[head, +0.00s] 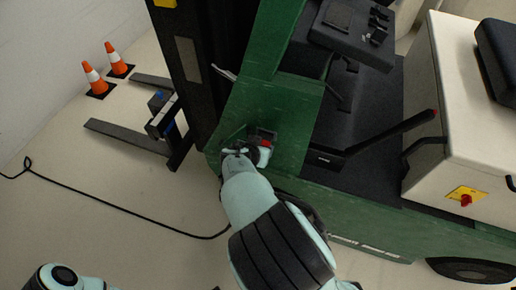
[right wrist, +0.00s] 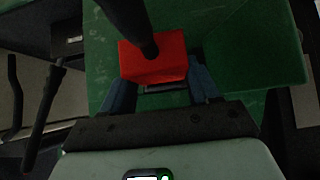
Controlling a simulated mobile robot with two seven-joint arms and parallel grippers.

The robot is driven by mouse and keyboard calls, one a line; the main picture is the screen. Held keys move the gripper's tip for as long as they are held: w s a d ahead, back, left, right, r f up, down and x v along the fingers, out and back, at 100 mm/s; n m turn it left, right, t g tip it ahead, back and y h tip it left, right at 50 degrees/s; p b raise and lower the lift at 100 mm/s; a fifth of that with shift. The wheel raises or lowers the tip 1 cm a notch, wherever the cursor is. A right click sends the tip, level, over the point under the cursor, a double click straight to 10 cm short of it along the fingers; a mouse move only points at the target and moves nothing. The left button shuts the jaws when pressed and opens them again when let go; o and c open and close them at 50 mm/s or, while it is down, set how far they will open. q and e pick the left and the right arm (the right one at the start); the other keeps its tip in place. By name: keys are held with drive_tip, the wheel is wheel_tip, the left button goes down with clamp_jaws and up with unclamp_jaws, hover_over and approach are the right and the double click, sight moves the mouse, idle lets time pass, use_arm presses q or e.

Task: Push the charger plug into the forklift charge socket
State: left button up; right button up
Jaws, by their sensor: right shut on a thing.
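The red charger plug (right wrist: 154,66) is between the two fingers of my right gripper (right wrist: 160,80), which is shut on it. A thick black cable (right wrist: 126,22) leaves the plug. In the head view the plug (head: 265,150) and my right gripper (head: 252,150) are at the green side of the forklift (head: 285,115). A dark recess, apparently the charge socket (head: 266,133), shows just above the plug. The wrist view shows a dark slotted edge (right wrist: 166,87) right by the plug. I cannot tell if the plug is inside the socket. My left gripper is not in view.
The cable (head: 120,207) runs over the floor on the left. Two orange cones (head: 95,78) stand by the wall near the forks (head: 125,138). A white housing with a red switch (head: 466,199) is at the right. Floor at lower left is mostly clear.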

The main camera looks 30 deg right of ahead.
drive_tip(key=shift+w+d, duration=0.95)
drive_tip(key=shift+d, duration=0.15)
drive_tip(key=o, duration=1.3)
drive_tip(key=shift+o, duration=0.2)
drive_tip(key=p+v, duration=0.3)
drive_tip(key=v, duration=1)
drive_tip(key=shift+r, duration=0.2)
